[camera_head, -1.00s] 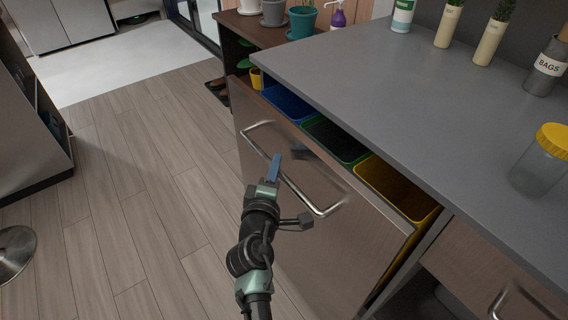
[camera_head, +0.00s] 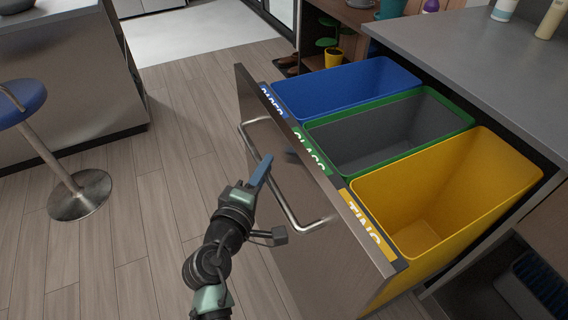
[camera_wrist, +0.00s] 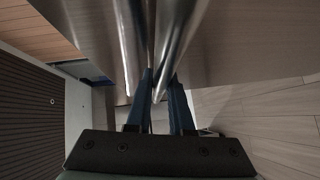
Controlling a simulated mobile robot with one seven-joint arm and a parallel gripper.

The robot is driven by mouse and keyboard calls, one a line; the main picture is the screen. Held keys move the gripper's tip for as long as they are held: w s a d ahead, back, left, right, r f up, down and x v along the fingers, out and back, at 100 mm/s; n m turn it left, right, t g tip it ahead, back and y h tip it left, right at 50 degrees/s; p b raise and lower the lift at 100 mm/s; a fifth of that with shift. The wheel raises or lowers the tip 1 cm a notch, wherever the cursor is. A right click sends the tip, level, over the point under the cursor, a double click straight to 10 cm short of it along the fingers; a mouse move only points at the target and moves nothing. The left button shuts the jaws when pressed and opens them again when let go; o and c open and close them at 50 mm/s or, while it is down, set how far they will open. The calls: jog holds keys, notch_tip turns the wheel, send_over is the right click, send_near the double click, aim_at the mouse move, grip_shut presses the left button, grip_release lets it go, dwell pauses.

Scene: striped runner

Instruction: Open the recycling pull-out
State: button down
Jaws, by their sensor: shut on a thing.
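The recycling pull-out (camera_head: 292,247) stands far out from under the grey counter. Its brown front carries a long metal bar handle (camera_head: 284,204). Behind the front sit a blue bin (camera_head: 345,84) labelled paper, a green-rimmed bin (camera_head: 400,128) labelled glass and a yellow bin (camera_head: 450,190) labelled tins. No contents show in the bins. My gripper (camera_head: 266,162) is at the handle, in front of the drawer face. In the wrist view its blue fingers (camera_wrist: 160,92) are shut on the bar handle (camera_wrist: 134,40), which runs up and away from them.
The grey counter (camera_head: 455,50) overhangs the pull-out at right. A blue-topped stool (camera_head: 82,195) and a kitchen island stand at left. Wood floor (camera_head: 160,150) between them is clear. A low shelf with pots and a yellow cup (camera_head: 333,58) stands behind.

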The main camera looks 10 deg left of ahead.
jog(key=shift+s+a+f, duration=0.15)
jog(key=shift+s+a, duration=0.6)
jog(key=shift+a, duration=0.2)
jog(key=c, duration=0.8)
grip_release()
jog(key=s, duration=0.4)
jog(key=s+a+r, duration=0.1)
jog(key=s, duration=0.3)
jog(key=s+a+r+p, duration=0.1)
jog(key=s, duration=0.3)
jog(key=shift+s, duration=0.35)
